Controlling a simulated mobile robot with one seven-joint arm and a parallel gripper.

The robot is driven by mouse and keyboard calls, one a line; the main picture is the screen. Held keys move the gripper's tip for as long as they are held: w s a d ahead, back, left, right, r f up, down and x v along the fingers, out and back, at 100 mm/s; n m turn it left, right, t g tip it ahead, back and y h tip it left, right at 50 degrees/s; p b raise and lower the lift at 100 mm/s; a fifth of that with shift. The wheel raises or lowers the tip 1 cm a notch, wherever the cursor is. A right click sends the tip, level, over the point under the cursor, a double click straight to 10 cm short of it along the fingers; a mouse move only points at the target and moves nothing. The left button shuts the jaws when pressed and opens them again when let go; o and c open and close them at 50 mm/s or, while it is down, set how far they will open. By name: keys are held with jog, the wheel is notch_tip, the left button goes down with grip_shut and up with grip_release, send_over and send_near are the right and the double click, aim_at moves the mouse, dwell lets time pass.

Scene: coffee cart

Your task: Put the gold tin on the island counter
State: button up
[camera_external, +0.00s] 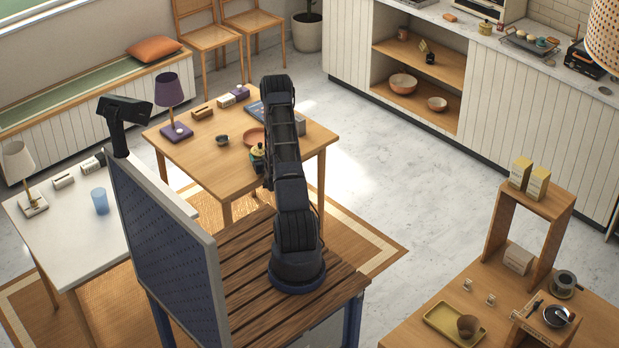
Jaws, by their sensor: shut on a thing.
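A small gold tin (257,151) with dark parts around it shows just left of my arm, by the front edge of the wooden table. My gripper (258,164) is at this spot, mostly hidden by my arm, and is shut on the tin. Whether the tin touches the tabletop is hard to tell. The long white-panelled counter (455,24) with a pale top runs along the back right, far from my gripper. A wooden counter (408,337) stands at the lower right. Which of these is the island counter is not clear.
The wooden table (205,160) holds a purple lamp (170,95), a dark cup (222,140), a terracotta dish (253,136) and small boxes. A white table (75,235) with a blue cup (99,200) is at left. Open floor (400,170) lies between table and counters.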

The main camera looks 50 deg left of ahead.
jog(key=shift+f, duration=0.3)
jog(key=o, duration=1.9)
jog(key=shift+c, duration=0.2)
jog(key=shift+f, duration=0.1)
jog(key=v, duration=1)
jog(key=shift+s+d+f, duration=0.15)
jog(key=shift+s+d, duration=0.15)
jog(key=shift+s, duration=0.1)
